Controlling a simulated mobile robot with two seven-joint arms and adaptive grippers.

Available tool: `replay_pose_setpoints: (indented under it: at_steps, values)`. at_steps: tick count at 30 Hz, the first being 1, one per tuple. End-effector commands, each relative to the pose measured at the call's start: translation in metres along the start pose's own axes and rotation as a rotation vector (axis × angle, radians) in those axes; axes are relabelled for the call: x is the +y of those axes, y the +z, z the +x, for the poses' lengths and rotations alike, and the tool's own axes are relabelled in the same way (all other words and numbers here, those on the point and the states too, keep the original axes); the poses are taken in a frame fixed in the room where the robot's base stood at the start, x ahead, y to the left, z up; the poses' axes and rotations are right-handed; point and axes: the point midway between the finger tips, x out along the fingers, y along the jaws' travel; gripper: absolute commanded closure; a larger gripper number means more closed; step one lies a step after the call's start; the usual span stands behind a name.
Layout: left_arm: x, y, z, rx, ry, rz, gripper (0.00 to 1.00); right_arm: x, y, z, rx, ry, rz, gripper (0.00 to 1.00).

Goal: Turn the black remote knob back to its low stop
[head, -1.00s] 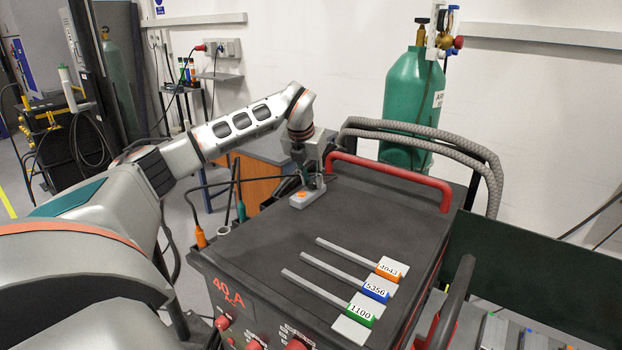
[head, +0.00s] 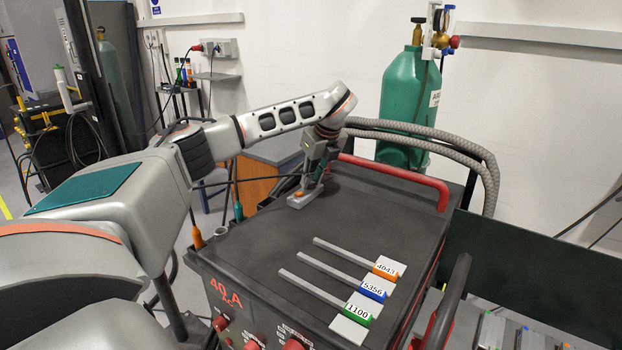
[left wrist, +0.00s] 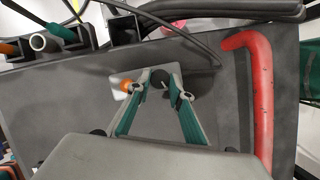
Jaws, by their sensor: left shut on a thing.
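The small grey remote (head: 297,202) lies on the dark top of the welding machine, near its back left. Its orange button (head: 299,194) shows at its left end in the head view, and in the left wrist view too (left wrist: 126,85). My left gripper (head: 312,190) reaches down onto the remote, tilted. In the left wrist view its two teal-sided fingers (left wrist: 162,88) stand on either side of the black knob (left wrist: 159,77), shut on it. In the head view the fingers hide the knob. I cannot read the knob's angle. My right gripper is in neither view.
A red handle (head: 390,180) stands behind and right of the remote. Grey hoses (head: 440,136) and a green gas cylinder (head: 411,95) are farther back. Labelled strips (head: 340,267) lie toward the front. The machine top between is clear. A dark cable runs close by the gripper.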

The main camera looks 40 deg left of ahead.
Motion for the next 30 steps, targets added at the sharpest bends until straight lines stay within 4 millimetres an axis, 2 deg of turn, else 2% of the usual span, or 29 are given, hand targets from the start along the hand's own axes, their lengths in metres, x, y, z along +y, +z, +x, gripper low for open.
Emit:
replay_pose_setpoints:
  at_steps: [18, 30]
  values:
    - [-0.0058, 0.0015, -0.0003, 0.000, 0.224, -0.542, 1.00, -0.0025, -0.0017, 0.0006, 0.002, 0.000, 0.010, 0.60]
    - [-0.0070, 0.0024, 0.0008, 0.000, 0.311, -0.752, 1.00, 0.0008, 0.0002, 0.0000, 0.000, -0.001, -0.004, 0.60]
